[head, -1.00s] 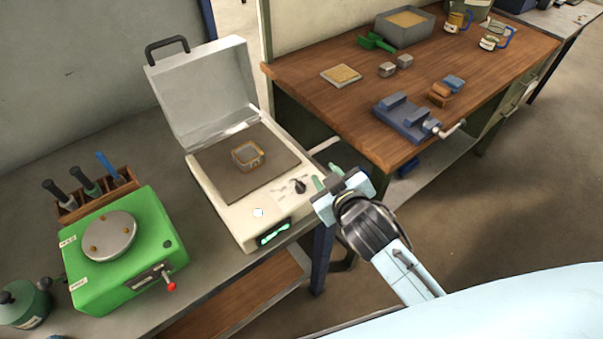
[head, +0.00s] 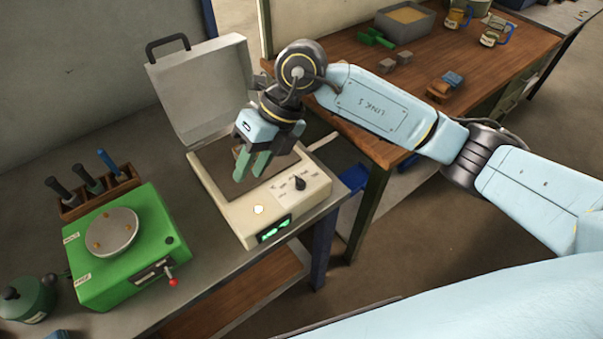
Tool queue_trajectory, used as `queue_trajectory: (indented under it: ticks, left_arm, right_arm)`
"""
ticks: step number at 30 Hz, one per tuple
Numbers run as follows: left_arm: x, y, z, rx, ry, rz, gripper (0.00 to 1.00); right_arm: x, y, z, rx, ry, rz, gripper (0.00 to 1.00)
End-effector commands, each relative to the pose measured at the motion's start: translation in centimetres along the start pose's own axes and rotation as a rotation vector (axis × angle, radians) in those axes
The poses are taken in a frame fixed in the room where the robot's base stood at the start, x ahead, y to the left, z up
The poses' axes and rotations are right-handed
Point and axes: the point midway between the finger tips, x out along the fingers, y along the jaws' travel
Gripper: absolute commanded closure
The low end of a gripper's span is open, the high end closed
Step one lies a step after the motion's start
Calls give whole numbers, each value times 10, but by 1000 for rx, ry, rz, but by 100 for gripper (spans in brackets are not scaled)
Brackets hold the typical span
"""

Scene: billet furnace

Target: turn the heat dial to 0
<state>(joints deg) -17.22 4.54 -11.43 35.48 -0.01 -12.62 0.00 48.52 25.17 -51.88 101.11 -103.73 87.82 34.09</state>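The black heat dial (head: 300,183) sits on the right part of the cream furnace's (head: 237,213) top panel, with small markings around it. The dial's pointer and the markings are too small to read. The furnace lid (head: 204,92) stands open. My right gripper (head: 251,170) hangs over the furnace's dark plate, left of the dial and apart from it. Its green fingers point down with a gap between them, and nothing shows held. The fingers partly hide a small square tan-and-grey piece on the plate. My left gripper is not in view.
A white button (head: 258,210) and a lit green display (head: 274,229) are near the furnace front. A green machine (head: 127,265) with a red-knobbed lever stands left, before a tool rack (head: 98,193). A wooden bench (head: 490,70) stands right, partly behind my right arm.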

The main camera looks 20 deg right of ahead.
Motion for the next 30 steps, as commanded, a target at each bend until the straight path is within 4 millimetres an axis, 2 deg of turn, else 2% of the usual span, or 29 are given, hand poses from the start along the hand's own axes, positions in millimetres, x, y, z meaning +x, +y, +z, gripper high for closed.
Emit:
queue_trajectory:
  ticks: [1,4,7,11,16,24,30]
  left_arm:
    - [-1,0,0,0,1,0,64]
    - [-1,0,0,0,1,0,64]
    - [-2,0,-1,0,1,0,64]
    - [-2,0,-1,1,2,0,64]
    - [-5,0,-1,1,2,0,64]
    - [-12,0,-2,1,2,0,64]
    - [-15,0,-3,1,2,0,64]
  right_arm:
    - [-13,-23,1,12,25,-132,69]
    - [-36,-57,0,49,67,-337,69]
    - [-55,-78,-2,82,91,-466,69]
    - [-62,-89,-4,104,103,-534,69]
    - [-45,-100,-8,107,109,-538,69]
    - [5,-128,-15,105,109,-534,69]
    - [34,-145,-18,104,106,-533,69]
